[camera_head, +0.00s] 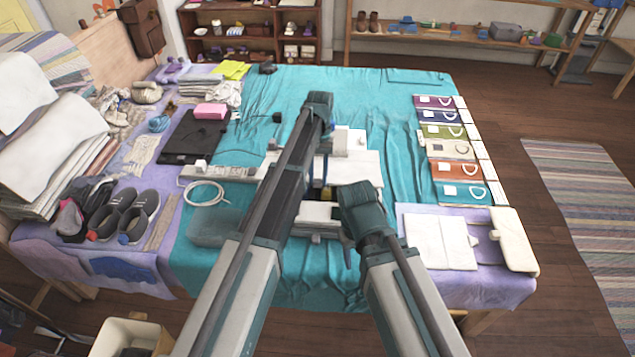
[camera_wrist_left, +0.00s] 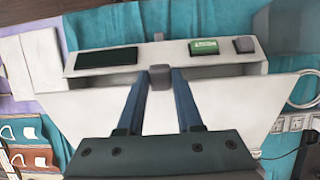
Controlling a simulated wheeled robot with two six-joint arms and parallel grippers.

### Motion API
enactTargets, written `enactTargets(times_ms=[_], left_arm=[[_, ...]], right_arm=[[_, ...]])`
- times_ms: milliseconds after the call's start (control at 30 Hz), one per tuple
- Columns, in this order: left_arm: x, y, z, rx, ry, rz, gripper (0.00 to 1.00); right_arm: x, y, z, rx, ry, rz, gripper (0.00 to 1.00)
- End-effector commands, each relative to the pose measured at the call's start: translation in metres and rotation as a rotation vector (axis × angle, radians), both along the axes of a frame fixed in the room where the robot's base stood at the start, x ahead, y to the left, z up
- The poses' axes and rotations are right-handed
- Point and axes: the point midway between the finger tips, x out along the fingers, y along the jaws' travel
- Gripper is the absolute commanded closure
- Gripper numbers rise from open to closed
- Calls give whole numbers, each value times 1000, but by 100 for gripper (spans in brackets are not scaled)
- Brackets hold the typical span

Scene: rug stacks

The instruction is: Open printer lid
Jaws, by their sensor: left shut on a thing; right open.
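The white printer (camera_head: 362,170) stands in the middle of the teal cloth, partly hidden by my arms. In the left wrist view its flat white lid (camera_wrist_left: 225,100) lies behind a front bar with a dark screen (camera_wrist_left: 107,57) and a green panel (camera_wrist_left: 203,46). My left gripper (camera_wrist_left: 160,84) is shut on the small grey tab (camera_wrist_left: 160,72) at the lid's front edge. I cannot tell whether the lid is raised. My right gripper (camera_head: 347,256) is mostly hidden by its arm; only a dark part shows at the printer's front. It is open, apart from the tab.
A power strip (camera_head: 225,173) and coiled white cable (camera_head: 206,193) lie left of the printer. A translucent box (camera_head: 210,227) stands near the front. Coloured sample cards (camera_head: 453,146) line the right edge. Shoes (camera_head: 130,213) lie at the left. Teal cloth behind the printer is mostly clear.

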Motion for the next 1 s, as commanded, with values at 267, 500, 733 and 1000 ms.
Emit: enactTargets(times_ms=[267,500,733,1000], left_arm=[[5,0,6,0,38,0,100],[5,0,6,0,36,0,49],[4,0,6,0,37,0,35],[5,0,9,0,37,0,35]], right_arm=[[0,0,4,0,0,0,50],[0,0,4,0,0,0,50],[0,0,4,0,0,0,50],[0,0,7,0,0,0,50]])
